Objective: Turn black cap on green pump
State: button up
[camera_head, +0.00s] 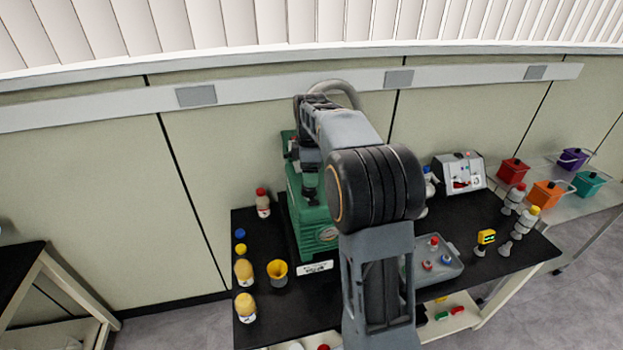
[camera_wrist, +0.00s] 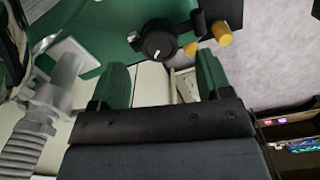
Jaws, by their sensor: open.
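The green pump (camera_head: 313,236) stands on the black bench, partly behind my arm in the head view. It also fills the upper left of the wrist view (camera_wrist: 90,28). A round black cap (camera_wrist: 158,41) with a white mark shows at the top middle of the wrist view, against the pump. My gripper (camera_wrist: 161,80) is open, its two green-tipped fingers apart on either side below the cap in the picture. Nothing is between the fingers. The cap appears beyond the fingertips, not gripped. In the head view my arm reaches over the pump, and the fingers are hard to make out.
A grey ribbed hose (camera_wrist: 30,140) runs at left in the wrist view. A yellow cup (camera_head: 277,272), yellow-topped bottles (camera_head: 244,270) and a red-capped bottle (camera_head: 262,203) stand left of the pump. A grey tray (camera_head: 447,266) with small vials lies right of my arm.

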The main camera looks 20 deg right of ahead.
jog(key=shift+w+r, duration=0.1)
jog(key=shift+r, duration=1.45)
